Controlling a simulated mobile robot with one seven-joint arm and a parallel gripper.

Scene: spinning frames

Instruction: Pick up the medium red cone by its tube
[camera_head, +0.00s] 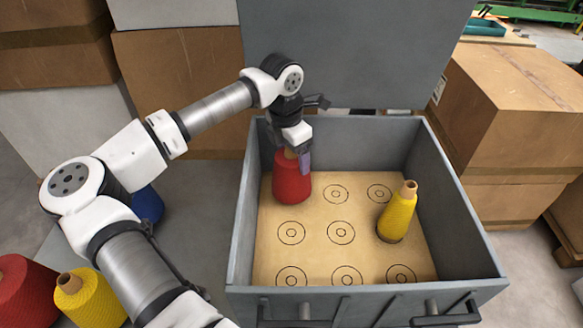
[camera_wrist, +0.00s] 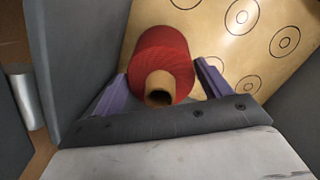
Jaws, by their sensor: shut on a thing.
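The red cone (camera_head: 291,182) stands upright in the back left corner of the grey bin (camera_head: 240,215). Its brown tube (camera_wrist: 160,88) points up at the wrist camera, and the red yarn body also shows in the wrist view (camera_wrist: 163,50). My gripper (camera_head: 298,157) is above the cone, pointing down, with its purple fingers on either side of the tube. It is shut on the tube. The gripper partly hides the tube in the head view. I cannot tell whether the cone's base touches the bin floor.
A yellow cone (camera_head: 397,214) stands on the right of the bin's printed floor (camera_head: 310,255). Bin walls rise close to my gripper. Outside at lower left are another red cone (camera_head: 22,290), a yellow cone (camera_head: 90,298) and a blue one (camera_head: 147,204). Boxes (camera_head: 520,110) stand right.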

